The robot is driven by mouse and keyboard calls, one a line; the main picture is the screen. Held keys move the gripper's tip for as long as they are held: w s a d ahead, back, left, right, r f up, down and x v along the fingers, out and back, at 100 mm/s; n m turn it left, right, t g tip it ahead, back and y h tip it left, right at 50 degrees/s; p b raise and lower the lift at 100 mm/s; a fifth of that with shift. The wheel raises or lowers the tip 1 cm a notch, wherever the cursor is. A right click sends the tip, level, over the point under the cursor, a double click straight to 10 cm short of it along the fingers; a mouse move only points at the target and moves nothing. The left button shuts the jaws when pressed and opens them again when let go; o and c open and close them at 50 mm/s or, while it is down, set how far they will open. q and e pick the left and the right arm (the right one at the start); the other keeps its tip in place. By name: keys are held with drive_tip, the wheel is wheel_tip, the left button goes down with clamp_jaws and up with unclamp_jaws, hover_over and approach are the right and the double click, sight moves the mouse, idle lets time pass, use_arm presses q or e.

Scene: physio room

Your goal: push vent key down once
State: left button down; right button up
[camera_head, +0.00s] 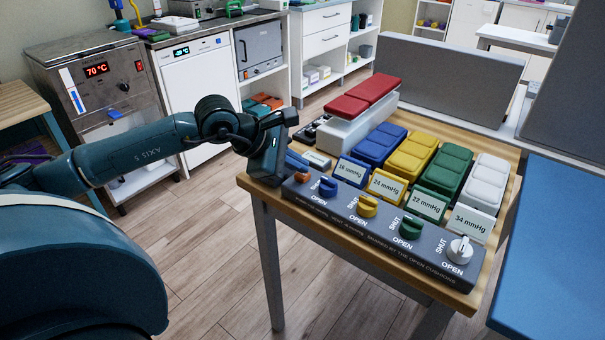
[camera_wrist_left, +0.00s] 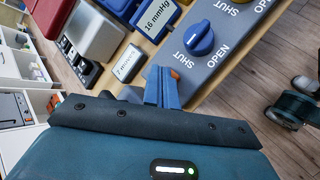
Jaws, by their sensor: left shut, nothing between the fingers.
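My left gripper (camera_head: 291,168) is over the near left end of the dark valve panel (camera_head: 345,216). Its blue fingers (camera_wrist_left: 163,88) are shut and empty in the left wrist view. An orange piece (camera_head: 298,158), which looks like the vent key, shows beside the gripper. Its tip (camera_wrist_left: 175,73) shows just past the fingers in the left wrist view. The rest of it is hidden behind the fingers, so I cannot tell whether they touch it. A small readout box (camera_head: 317,159) stands behind it. My right gripper is not in view.
Blue (camera_head: 328,187), yellow (camera_head: 367,206), green (camera_head: 410,228) and white (camera_head: 460,249) knobs line the panel to the right. Pressure cards and coloured cushions stand behind them. A red-topped grey box (camera_head: 350,128) is at the back left of the wooden table (camera_head: 259,190).

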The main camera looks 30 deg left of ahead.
sight(297, 175)
use_arm(q)
drive_tip(key=shift+f+b, duration=0.35)
drive_tip(key=shift+r, duration=0.15)
idle(0.5)
drive_tip(key=shift+r+p, duration=0.45)
drive_tip(key=shift+r, duration=0.35)
drive_tip(key=shift+r+p, duration=1.45)
drive_tip(key=shift+r, duration=1.1)
